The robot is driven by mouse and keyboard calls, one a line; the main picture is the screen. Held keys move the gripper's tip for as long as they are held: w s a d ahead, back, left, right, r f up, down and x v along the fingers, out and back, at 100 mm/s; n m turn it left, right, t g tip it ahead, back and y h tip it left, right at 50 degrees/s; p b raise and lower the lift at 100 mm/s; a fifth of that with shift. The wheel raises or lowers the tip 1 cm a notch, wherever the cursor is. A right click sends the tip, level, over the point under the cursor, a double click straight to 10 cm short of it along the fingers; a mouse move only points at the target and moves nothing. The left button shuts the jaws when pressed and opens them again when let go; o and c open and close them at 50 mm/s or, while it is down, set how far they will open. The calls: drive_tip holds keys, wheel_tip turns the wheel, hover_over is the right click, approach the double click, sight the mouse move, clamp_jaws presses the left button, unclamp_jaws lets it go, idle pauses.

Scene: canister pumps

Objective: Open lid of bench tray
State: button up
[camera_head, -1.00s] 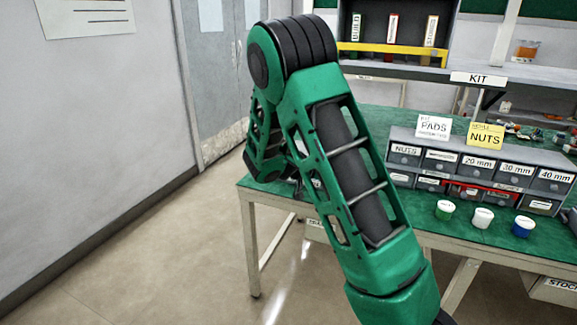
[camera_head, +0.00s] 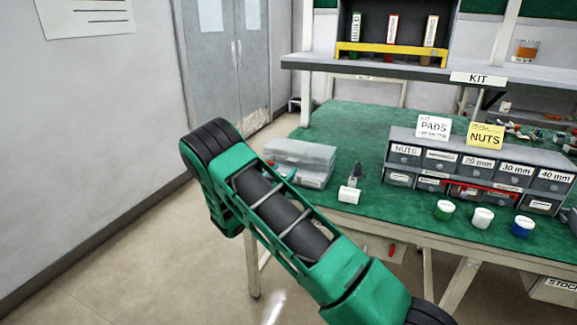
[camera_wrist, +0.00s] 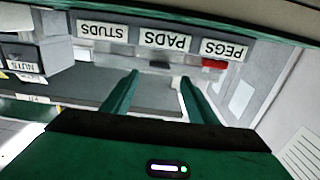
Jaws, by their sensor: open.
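The bench tray is a clear, greyish box (camera_head: 315,181) at the left end of the green bench top in the head view. Its translucent lid (camera_head: 303,152) lies over it and looks shut, but my arm hides part of the front left. My gripper (camera_wrist: 160,77) shows in the wrist view as two green fingers, spread apart with nothing between them. In the head view the gripper itself is not visible, only my green arm in front of the bench.
A small white cup (camera_head: 349,194) stands right of the tray. A labelled drawer unit (camera_head: 403,165) and several lidded pots, one white (camera_head: 482,218), are farther right. A shelf (camera_head: 400,68) hangs over the bench's back.

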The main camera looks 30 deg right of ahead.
sight(291, 161)
drive_tip(key=x, duration=0.7)
drive_tip(key=shift+w+d, duration=0.1)
clamp_jaws()
